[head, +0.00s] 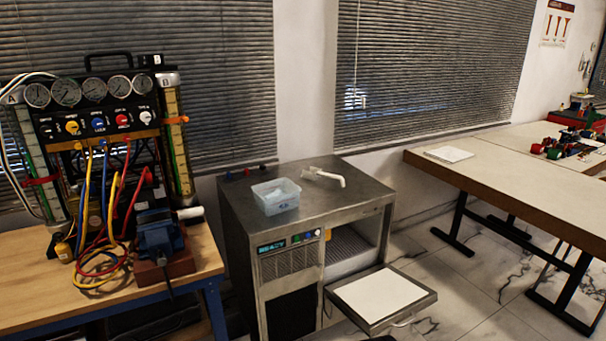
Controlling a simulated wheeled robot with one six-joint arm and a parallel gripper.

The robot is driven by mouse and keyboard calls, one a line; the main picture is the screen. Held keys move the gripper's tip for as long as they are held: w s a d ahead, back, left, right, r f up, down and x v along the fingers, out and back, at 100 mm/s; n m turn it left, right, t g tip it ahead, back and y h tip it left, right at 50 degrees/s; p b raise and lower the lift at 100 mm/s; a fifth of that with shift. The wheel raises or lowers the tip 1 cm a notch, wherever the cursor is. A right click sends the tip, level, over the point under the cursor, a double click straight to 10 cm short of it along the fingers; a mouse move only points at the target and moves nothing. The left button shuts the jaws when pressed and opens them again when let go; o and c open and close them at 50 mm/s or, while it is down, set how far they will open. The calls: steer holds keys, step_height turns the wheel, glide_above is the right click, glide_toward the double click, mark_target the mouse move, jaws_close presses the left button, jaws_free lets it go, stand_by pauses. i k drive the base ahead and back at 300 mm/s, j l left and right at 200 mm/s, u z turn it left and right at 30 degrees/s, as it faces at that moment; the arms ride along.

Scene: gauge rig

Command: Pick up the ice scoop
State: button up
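A steel ice machine (238,208) stands at the centre. On its top is a translucent pale-blue tub (276,205) with something whitish inside, too small to make out. Behind and to the right of the tub is a white bent piece (325,177), like a spout or handle. I cannot tell whether the ice scoop is this piece or the thing in the tub. My gripper is not in view.
The machine's open front door (425,299) sticks out low with a white inner panel. A gauge bench (25,305) with hoses and a blue vise (158,236) is on the left. A wooden table (470,185) is on the right. Tiled floor lies between.

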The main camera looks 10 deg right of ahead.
mark_target(316, 173)
steer(key=i+l+z, duration=0.2)
steer(key=i+z, duration=0.15)
steer(key=i, duration=0.6)
steer(key=i+j+z, duration=0.1)
steer(key=i+z, duration=0.2)
steer(key=i, duration=0.6)
